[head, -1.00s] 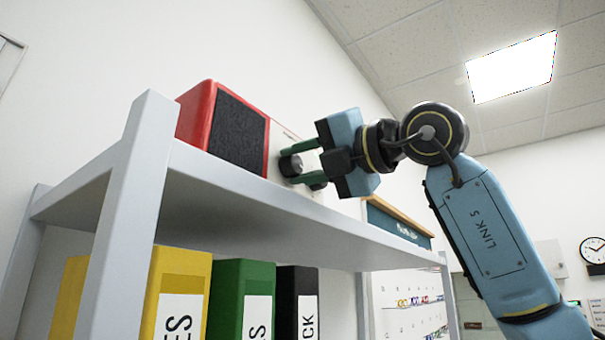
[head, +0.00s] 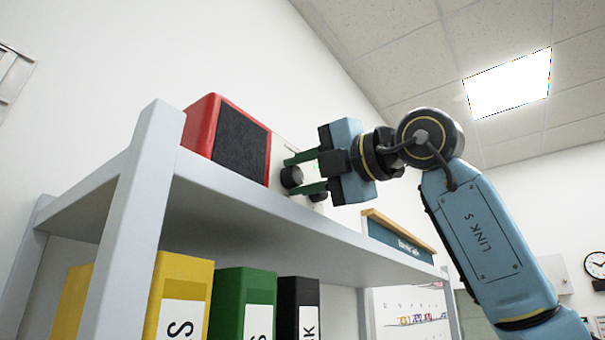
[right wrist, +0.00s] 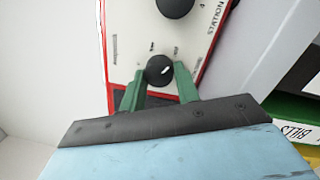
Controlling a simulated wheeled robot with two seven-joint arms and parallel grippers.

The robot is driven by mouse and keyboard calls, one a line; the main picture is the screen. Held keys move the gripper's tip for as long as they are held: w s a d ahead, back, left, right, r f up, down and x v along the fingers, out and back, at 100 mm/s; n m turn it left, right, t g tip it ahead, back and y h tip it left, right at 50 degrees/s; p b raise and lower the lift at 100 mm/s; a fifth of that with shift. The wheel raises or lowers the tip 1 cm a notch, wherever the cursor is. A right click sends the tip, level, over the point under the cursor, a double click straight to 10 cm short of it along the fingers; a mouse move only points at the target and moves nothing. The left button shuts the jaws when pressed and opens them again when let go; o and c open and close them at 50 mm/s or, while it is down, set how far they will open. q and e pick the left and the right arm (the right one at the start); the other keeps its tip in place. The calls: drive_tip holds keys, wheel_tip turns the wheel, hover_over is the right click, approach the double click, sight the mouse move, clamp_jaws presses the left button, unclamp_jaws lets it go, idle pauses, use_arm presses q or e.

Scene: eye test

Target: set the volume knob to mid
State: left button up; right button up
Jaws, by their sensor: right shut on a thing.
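A red radio (head: 205,130) with a black speaker grille (head: 241,145) and a pale front panel stands on the top shelf. My right gripper (head: 300,174) has its green fingers on either side of a dark round knob (head: 291,177). In the right wrist view the fingers are shut on this volume knob (right wrist: 158,70), which has a white pointer mark tilted up to the right. The small print around it is too blurred to read. A second dark knob (right wrist: 175,5) sits by the word STATION. My left gripper is not in view.
The grey shelf board (head: 265,225) runs under the radio, with a post (head: 133,215) at its left. Yellow (head: 180,290), green (head: 244,300) and black (head: 298,300) binders stand below. A dark teal, wood-edged item (head: 395,238) is right of the radio.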

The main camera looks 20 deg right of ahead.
drive_tip(key=o, duration=1)
drive_tip(key=shift+c, duration=0.2)
drive_tip(key=shift+d, duration=0.1)
drive_tip(key=b+v, duration=0.2)
drive_tip(key=v, duration=1.2)
drive_tip(key=shift+d+f, duration=0.2)
drive_tip(key=shift+d, duration=0.3)
drive_tip(key=shift+w, duration=0.2)
